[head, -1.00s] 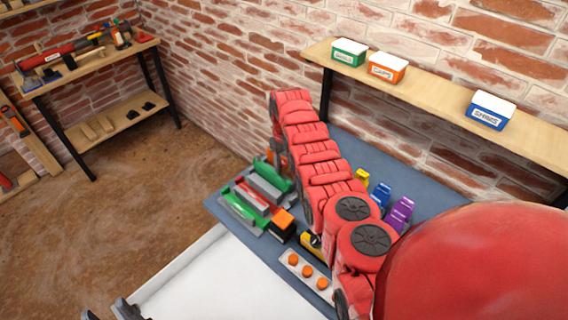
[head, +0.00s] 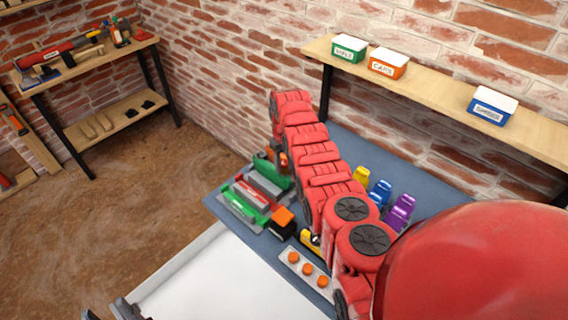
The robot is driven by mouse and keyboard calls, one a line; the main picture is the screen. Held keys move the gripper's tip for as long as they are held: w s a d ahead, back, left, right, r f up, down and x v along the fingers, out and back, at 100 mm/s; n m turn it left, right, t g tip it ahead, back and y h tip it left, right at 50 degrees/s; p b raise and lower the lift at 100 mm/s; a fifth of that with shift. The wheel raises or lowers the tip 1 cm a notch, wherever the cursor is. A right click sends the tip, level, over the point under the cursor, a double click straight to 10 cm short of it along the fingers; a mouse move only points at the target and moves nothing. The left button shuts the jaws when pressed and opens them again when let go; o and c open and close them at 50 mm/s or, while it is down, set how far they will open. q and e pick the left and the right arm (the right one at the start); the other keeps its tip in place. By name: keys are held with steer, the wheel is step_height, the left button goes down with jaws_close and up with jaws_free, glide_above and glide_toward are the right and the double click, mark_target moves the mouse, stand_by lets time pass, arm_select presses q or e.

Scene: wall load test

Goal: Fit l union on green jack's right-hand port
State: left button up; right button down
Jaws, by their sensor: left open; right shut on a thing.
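My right arm, red and segmented, reaches up from the lower right and bends down at its far end. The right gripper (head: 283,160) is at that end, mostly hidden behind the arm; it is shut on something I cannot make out. A green body (head: 270,176) stands right beside it at the back left of the blue-grey bench; I cannot tell for sure that it is the green jack, and its ports do not show. I cannot pick out the l union. My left gripper (head: 108,312) is open and empty at the bottom left edge, partly cut off.
The blue-grey bench top (head: 345,150) holds a green-and-red block group (head: 246,198), an orange-topped black block (head: 283,223), a plate with orange buttons (head: 306,268), and yellow, blue and purple pieces (head: 400,211). A shelf (head: 435,86) with labelled boxes is behind. The white surface (head: 220,290) is clear.

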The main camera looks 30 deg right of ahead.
mark_target(284, 162)
steer(key=shift+f+b, duration=0.4)
steer(key=shift+f, duration=0.2)
jaws_free()
stand_by(0.3)
steer(key=shift+r, duration=0.15)
stand_by(0.3)
steer(key=shift+r+p, duration=0.95)
steer(key=shift+r, duration=0.5)
steer(key=shift+r+p, duration=0.4)
steer(key=shift+r, duration=2.05)
